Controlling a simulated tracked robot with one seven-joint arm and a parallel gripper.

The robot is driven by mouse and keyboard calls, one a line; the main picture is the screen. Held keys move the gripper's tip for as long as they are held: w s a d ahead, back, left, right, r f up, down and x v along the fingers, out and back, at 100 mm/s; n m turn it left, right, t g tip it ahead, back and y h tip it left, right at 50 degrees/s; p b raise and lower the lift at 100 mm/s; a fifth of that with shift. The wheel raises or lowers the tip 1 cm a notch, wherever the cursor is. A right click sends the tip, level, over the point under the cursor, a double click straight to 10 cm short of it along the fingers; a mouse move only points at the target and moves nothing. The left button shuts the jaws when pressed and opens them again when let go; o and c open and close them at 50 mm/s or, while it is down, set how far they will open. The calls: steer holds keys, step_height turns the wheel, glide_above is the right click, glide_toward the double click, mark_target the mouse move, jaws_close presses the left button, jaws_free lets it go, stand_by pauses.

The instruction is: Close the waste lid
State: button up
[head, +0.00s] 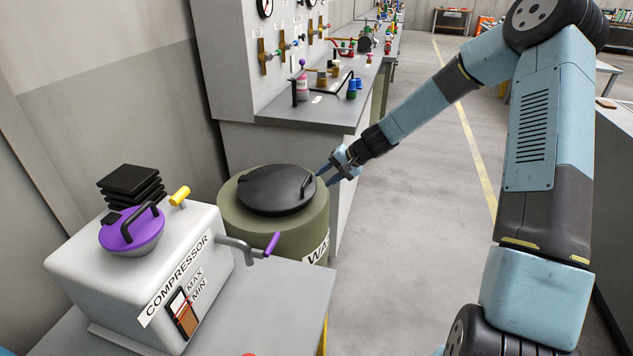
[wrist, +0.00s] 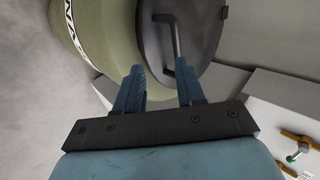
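The waste lid (head: 268,188) is a dark round disc with a bar handle (head: 305,187). It lies over the top of the olive-green waste drum (head: 285,234), with a band of the drum's top showing around its front. I cannot tell whether it is fully seated. In the wrist view the lid (wrist: 205,38) is at the upper right, its bent handle (wrist: 176,40) above my fingers, and the drum (wrist: 100,35) is at the left. My gripper (head: 321,174) is at the lid's right side, near the handle. Its fingers (wrist: 160,77) are apart with nothing between them; contact is unclear.
A white compressor (head: 150,270) with a purple cap and purple-handled pipe stands in front, left of the drum. A grey bench (head: 325,115) with valves and gauges stands behind the drum. Open floor (head: 440,190) lies to the right.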

steer(key=v, duration=0.8)
steer(key=shift+r, duration=0.45)
steer(key=shift+a, duration=0.1)
steer(key=s+d+r+n+t+h, duration=0.1)
steer(key=s+d+r+h, duration=0.2)
steer(key=s, duration=0.9)
steer(key=s+d+r+n+t+h, duration=0.1)
steer(key=s+d+r+h, duration=0.1)
steer(key=s+d+r, duration=0.5)
steer(key=s+d+r+n+t+h, duration=0.1)
steer(key=s+d+r+h, duration=0.2)
steer(key=s+r, duration=1)
steer(key=s+d, duration=0.2)
steer(key=s, duration=0.2)
steer(key=shift+s+r+h, duration=0.25)
steer(key=shift+h, duration=0.05)
steer(key=shift+d, duration=0.15)
